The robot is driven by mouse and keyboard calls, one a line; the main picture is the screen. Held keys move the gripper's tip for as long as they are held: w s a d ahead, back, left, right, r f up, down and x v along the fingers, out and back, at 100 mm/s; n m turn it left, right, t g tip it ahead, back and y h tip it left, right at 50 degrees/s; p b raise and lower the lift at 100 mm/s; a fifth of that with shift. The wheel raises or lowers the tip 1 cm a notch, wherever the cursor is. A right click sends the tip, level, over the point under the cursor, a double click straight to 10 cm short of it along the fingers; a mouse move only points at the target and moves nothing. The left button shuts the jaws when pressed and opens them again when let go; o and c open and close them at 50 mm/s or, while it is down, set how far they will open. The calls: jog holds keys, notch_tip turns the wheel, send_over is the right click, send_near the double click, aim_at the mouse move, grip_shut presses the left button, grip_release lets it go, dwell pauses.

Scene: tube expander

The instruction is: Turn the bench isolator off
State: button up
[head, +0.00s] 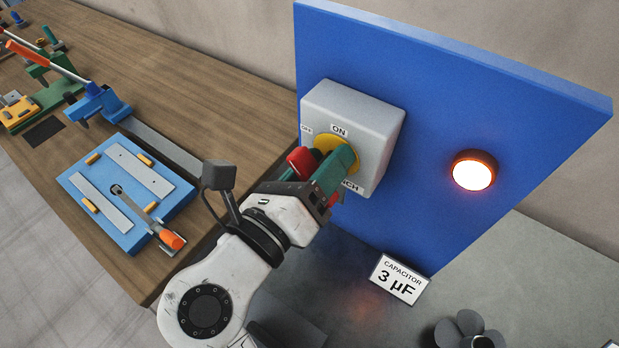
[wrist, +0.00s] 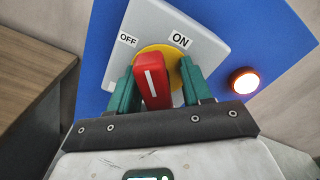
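The bench isolator is a grey box (head: 362,118) on a blue upright panel, with a yellow disc (head: 379,143) and a red handle (head: 301,160). Its ON and OFF labels show in the wrist view, OFF at upper left and ON at upper right. The red handle (wrist: 152,82) has a white line and points up between the two labels. My gripper (wrist: 157,88) has its green fingers on either side of the handle. A gap shows between the handle and the right finger; the left finger is very close to it. It looks open around the handle. Finger contact at the back is hidden.
An orange-rimmed lamp (head: 473,171) glows on the blue panel (head: 440,100). A sign reading CAPACITOR 3 µF (head: 398,279) stands below. A wooden bench (head: 170,70) at left carries a blue fixture plate (head: 125,195) and lever tools.

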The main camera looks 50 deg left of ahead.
jog(key=shift+s+r+p, duration=0.2)
jog(key=shift+s+p, duration=0.5)
jog(key=shift+s, duration=0.1)
jog(key=shift+p+v, duration=0.65)
jog(key=shift+v, duration=0.5)
jog(key=shift+f, duration=0.1)
jog(key=m, duration=0.6)
jog(key=d+m, duration=0.1)
jog(key=m, duration=0.3)
jog(key=shift+w, duration=0.3)
